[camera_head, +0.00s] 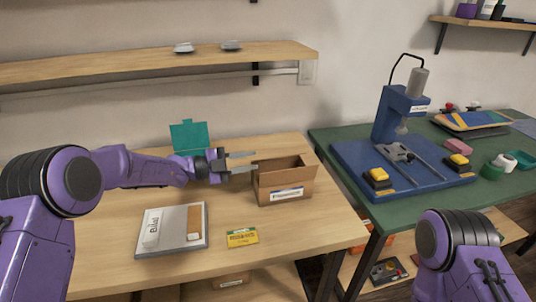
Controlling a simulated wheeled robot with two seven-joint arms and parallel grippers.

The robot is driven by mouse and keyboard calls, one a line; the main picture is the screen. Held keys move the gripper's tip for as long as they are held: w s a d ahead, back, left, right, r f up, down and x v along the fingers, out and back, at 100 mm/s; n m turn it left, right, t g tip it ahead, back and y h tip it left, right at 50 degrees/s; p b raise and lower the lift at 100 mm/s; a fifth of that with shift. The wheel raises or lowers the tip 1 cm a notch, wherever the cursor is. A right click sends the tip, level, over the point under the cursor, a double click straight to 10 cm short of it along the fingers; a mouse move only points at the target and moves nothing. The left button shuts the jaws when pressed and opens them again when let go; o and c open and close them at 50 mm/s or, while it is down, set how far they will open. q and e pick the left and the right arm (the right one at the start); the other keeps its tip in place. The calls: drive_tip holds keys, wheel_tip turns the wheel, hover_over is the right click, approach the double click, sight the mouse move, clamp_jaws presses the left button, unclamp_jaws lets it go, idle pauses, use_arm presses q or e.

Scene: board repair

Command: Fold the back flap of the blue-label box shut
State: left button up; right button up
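The box with a blue-edged white label (271,184) is brown cardboard. It stands upright on the wooden table, its top open and its label facing the front. Its dark inside shows behind the front wall. I cannot clearly tell the back flap from the back wall at this size. My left gripper (250,161) reaches in from the left, with its two fingers apart and nothing between them. Its fingertips are close to the box's upper left edge; I cannot tell whether they touch it. My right gripper is out of view; only part of my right arm shows at bottom right.
A teal open box (189,136) stands behind my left forearm. A grey board (172,230) and a yellow packet (242,238) lie in front on the wooden table (310,245). A green table (345,150) with a blue press (393,115) stands at right. A shelf (150,63) hangs above.

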use_arm(q)
drive_tip(key=x, duration=0.6)
drive_tip(key=shift+w+f, duration=0.15)
drive_tip(key=shift+f, duration=0.1)
drive_tip(key=shift+d+r, duration=0.15)
drive_tip(key=shift+d, duration=0.25)
clamp_jaws()
drive_tip(key=shift+f+m+b, duration=0.3)
drive_tip(key=shift+f+b, duration=0.2)
drive_tip(key=shift+b, duration=0.15)
drive_tip(key=shift+m+b, duration=0.4)
drive_tip(key=shift+r, duration=0.15)
unclamp_jaws()
